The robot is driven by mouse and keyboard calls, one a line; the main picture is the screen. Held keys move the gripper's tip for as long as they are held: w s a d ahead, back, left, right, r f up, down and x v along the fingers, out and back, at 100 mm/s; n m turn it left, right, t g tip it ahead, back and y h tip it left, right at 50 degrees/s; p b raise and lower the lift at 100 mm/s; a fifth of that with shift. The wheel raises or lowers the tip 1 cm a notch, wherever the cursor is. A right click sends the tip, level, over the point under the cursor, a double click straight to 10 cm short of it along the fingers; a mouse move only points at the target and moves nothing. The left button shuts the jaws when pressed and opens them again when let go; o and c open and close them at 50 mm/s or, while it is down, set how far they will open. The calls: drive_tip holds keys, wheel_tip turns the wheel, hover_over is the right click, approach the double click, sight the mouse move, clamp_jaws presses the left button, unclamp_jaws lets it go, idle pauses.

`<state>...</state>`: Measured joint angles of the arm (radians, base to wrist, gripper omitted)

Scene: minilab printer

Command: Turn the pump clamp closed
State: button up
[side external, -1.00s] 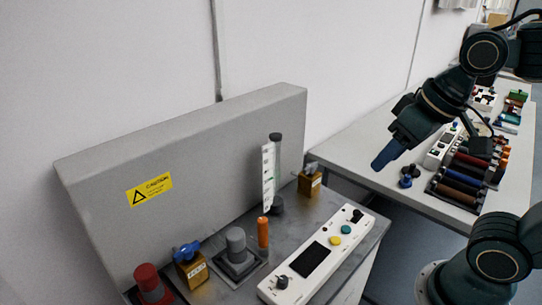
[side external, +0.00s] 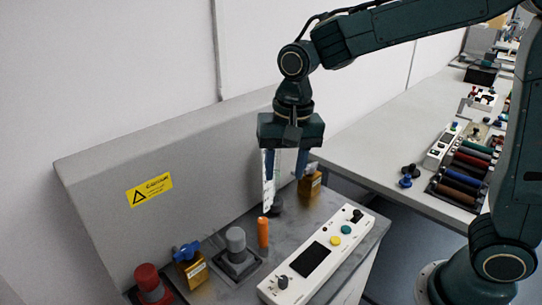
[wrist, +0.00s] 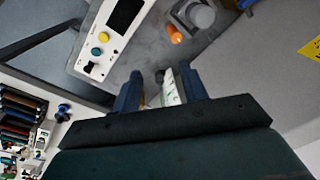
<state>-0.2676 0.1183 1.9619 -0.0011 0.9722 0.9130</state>
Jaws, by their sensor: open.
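My gripper (side external: 286,168) is open and points down over the back right of the grey bench, in front of the backboard. Its blue fingers are around or just in front of the upright column with a white marked strip (side external: 267,185); the column's dark top is hidden. A brass block (side external: 310,184) stands just right of the fingers, its top handle hidden. Another brass block (side external: 191,270) with a blue handle (side external: 187,251) stands at the front left. I cannot tell which part is the pump clamp. In the wrist view, the white strip (wrist: 169,88) shows between the fingers.
A white control panel (side external: 318,258) with knobs and buttons lies along the bench front. An orange cylinder (side external: 263,232), grey knob (side external: 236,243) and red knob (side external: 148,280) stand to the left. The grey backboard (side external: 200,160) bounds the rear. A second table (side external: 385,145) stands right.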

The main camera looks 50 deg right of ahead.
drive_tip(key=m+g, duration=0.1)
drive_tip(key=m, duration=0.1)
hover_over(263, 233)
drive_tip(key=f, duration=0.2)
drive_tip(key=w+f, duration=0.1)
drive_tip(key=f, duration=0.1)
drive_tip(key=shift+d+f, duration=0.1)
drive_tip(key=shift+d, duration=0.25)
drive_tip(key=shift+s, duration=0.1)
drive_tip(key=shift+f, duration=6.85)
drive_tip(key=shift+c, duration=0.2)
clamp_jaws()
